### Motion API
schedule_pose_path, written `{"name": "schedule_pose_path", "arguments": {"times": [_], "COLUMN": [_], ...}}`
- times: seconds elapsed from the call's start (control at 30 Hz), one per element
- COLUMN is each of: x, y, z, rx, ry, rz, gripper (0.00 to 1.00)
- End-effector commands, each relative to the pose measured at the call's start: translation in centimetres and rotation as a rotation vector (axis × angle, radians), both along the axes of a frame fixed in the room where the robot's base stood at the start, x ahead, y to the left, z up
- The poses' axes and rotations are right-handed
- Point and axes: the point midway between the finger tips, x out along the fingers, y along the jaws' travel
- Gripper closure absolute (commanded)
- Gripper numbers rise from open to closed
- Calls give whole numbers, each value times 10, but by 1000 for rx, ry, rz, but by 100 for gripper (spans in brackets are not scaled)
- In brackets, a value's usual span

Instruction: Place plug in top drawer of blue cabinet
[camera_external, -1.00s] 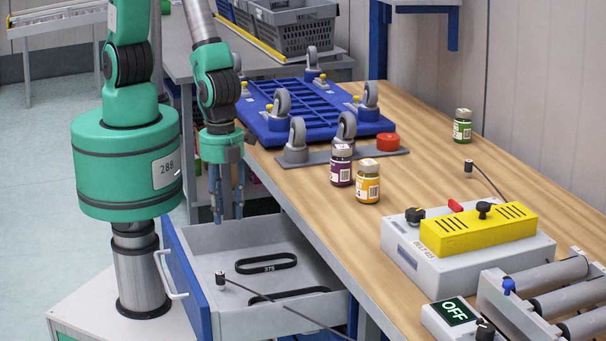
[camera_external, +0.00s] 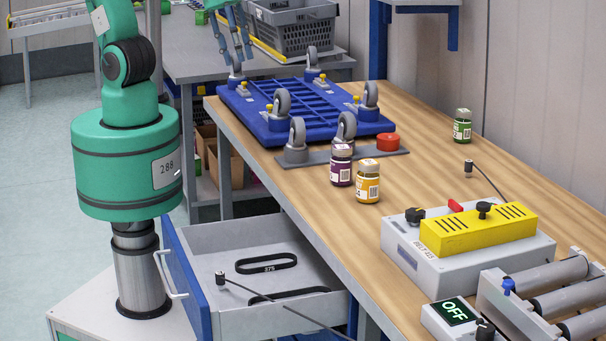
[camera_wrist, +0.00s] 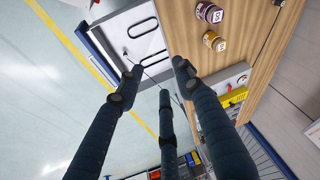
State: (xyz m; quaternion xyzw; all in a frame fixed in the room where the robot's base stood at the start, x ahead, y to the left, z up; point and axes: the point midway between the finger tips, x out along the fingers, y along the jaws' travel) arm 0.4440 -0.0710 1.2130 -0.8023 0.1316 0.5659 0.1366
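The blue cabinet's drawer (camera_external: 200,237) is pulled open beside the workbench. A small black plug (camera_external: 220,278) shows at the drawer's near left inside corner, with its cable running over the near wall to the lower right. The plug also shows in the wrist view (camera_wrist: 126,51). A second, similar black plug (camera_external: 468,166) stands on its cable on the bench near the wall. My gripper (camera_external: 236,50) is high at the back, above the far end of the blue dolly, well away from both plugs. Its fingers are spread and empty in the wrist view (camera_wrist: 158,80).
The upturned blue dolly (camera_external: 312,104), purple (camera_external: 341,170) and yellow (camera_external: 367,186) jars, a green jar (camera_external: 462,128) and a yellow-topped device (camera_external: 478,232) occupy the bench. The bench's middle is clear.

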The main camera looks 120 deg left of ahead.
Motion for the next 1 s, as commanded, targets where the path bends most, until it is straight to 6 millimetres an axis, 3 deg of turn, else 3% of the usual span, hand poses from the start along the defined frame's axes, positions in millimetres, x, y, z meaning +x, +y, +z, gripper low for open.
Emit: {"name": "schedule_pose_path", "arguments": {"times": [0.23,0.5,0.7,1.0], "x": [-56,-104,-116,-117], "y": [41,67,71,71], "z": [45,66,69,69], "rx": [-49,-89,-100,-100], "ry": [-78,-134,-147,-147], "rz": [186,333,369,370], "gripper": [64,64,64,64]}}
